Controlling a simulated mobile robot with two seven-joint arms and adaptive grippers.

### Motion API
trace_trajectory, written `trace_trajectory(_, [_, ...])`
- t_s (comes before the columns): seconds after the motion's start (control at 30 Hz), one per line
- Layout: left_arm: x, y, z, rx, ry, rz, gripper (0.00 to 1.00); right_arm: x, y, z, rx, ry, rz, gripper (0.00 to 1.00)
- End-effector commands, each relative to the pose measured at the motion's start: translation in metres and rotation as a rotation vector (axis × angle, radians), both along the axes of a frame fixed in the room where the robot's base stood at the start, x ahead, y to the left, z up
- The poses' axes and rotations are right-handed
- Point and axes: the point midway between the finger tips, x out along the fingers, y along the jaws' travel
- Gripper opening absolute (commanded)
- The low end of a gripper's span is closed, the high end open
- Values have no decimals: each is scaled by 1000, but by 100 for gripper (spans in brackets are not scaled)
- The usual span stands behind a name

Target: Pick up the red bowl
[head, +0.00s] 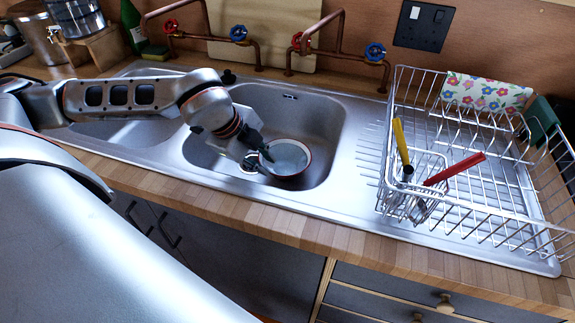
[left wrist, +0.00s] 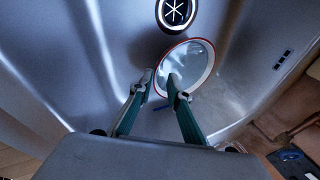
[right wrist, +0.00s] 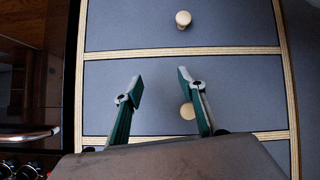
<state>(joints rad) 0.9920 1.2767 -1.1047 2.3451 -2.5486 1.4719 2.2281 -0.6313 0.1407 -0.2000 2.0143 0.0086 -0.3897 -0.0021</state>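The bowl (head: 291,157), pale inside with a red rim, sits in the right-hand sink basin. My left gripper (head: 262,158) reaches down into the basin at the bowl's left side. In the left wrist view the bowl (left wrist: 196,62) lies just beyond the fingertips of my left gripper (left wrist: 158,84). The fingers are apart; the right one overlaps the bowl's inside and the left one is outside its rim. I cannot tell whether either touches it. My right gripper (right wrist: 158,86) is open and empty, facing the drawer fronts, and is outside the head view.
The steel sink (head: 318,108) has a drain (left wrist: 177,12) beside the bowl. A wire dish rack (head: 470,205) with yellow- and red-handled utensils stands to the right. Copper taps (head: 305,45) run behind the basin.

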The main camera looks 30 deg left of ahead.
Motion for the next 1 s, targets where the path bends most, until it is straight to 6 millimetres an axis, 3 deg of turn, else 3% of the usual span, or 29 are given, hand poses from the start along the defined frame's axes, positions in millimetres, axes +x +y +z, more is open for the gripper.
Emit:
trace_trajectory(0.53, [23,-10,-61,-1,3,-1,17,0,-1,-3,-4,1,1,40])
trace_trajectory(0.87, [27,-11,-68,0,2,-2,17,1,-1,-3,-5,-2,0,40])
trace_trajectory(0.93, [27,-11,-68,0,2,-2,4,1,-1,-3,-5,-2,0,40])
trace_trajectory(1.0, [27,-11,-68,0,2,-2,0,1,-1,-3,-5,-2,0,40])
